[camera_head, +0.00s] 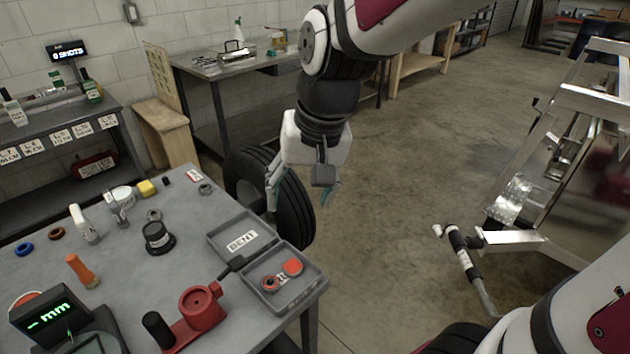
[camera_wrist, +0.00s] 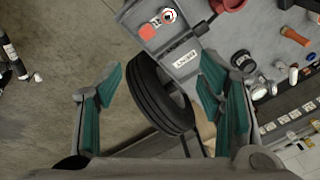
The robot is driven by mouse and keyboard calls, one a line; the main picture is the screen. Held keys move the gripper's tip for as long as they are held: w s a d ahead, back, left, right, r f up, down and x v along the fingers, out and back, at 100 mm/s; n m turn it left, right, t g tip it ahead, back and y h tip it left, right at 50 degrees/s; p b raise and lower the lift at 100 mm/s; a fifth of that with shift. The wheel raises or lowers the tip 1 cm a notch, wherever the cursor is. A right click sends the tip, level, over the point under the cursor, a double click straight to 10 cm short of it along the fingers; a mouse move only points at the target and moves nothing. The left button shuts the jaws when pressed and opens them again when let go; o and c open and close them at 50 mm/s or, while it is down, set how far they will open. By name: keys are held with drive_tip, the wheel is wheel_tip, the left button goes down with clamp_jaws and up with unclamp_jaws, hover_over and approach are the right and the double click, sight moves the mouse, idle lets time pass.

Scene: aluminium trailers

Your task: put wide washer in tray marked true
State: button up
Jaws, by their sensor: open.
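My gripper (camera_head: 300,190) hangs beyond the table's far right edge, open and empty. Its teal fingers (camera_wrist: 160,82) stand wide apart in the wrist view. A grey two-part tray (camera_head: 263,241) lies at the table's right edge. Its far compartment has a label reading BENT (camera_head: 242,241). I cannot tell which is the wide washer.
The grey table (camera_head: 196,235) also carries a red fixture (camera_head: 200,305), a black round weight (camera_head: 157,238), an orange-handled tool (camera_head: 82,270) and a gauge reading mm (camera_head: 48,312). A tire (camera_head: 288,212) stands beside the table, below my gripper.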

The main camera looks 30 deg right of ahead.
drive_tip(key=s+d+r+n+t+h, duration=0.1)
drive_tip(key=s+r+n, duration=0.3)
drive_tip(key=s, duration=0.7)
wheel_tip(320, 180, up, 2)
drive_tip(key=shift+r+t, duration=0.1)
drive_tip(key=shift+t, duration=0.7)
